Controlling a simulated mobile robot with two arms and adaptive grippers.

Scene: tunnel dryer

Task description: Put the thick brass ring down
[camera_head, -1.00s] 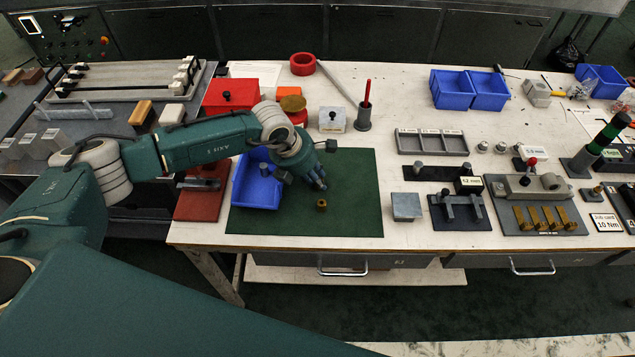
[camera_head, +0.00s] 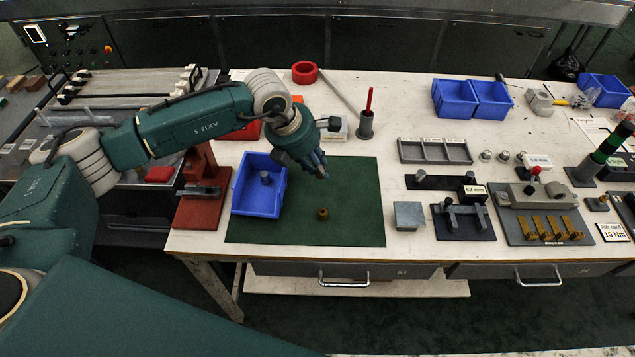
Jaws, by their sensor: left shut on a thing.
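My left gripper (camera_head: 321,174) is above the far part of the green mat (camera_head: 350,225), to the right of the blue bin (camera_head: 258,207). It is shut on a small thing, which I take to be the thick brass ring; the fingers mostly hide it. A small brass piece (camera_head: 323,214) with a dark hole stands on the mat, below and apart from the fingertips. I cannot tell its thickness. My right gripper is not in view.
A grey cylinder (camera_head: 265,178) is in the blue bin. A red stand (camera_head: 199,190) is to its left. A grey block (camera_head: 408,215) and a dark fixture (camera_head: 463,220) are right of the mat. The mat around the brass piece is clear.

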